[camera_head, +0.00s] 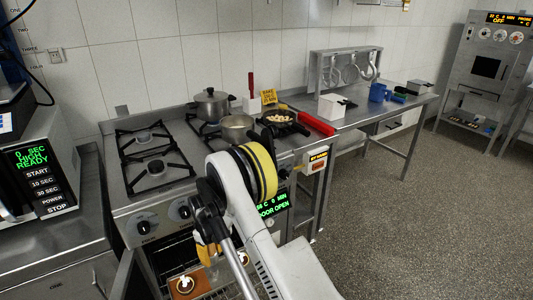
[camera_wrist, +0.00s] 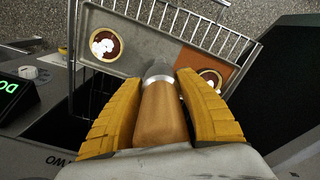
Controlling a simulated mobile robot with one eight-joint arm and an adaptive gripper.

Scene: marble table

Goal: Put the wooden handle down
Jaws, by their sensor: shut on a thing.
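The wooden handle (camera_wrist: 162,115) is between the two yellow fingers of my gripper (camera_wrist: 155,95) in the wrist view. It is brown with a pale metal band and a grey tip at its far end. The gripper is shut on it. Beyond the tip lies a grey metal tray (camera_wrist: 130,58) with a dark round item with a white top (camera_wrist: 106,45) and a similar item (camera_wrist: 209,78) partly hidden by a finger. In the head view my gripper (camera_head: 207,252) is low in front of the stove, by the open oven, mostly hidden by my arm.
A wire rack (camera_wrist: 200,30) runs beside the tray. A flat orange-brown surface (camera_wrist: 196,62) lies at the tray's right. The stove (camera_head: 150,185) carries a lidded pot (camera_head: 211,106), another pot (camera_head: 237,128) and a pan (camera_head: 284,123). A steel table (camera_head: 385,108) stands to the right.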

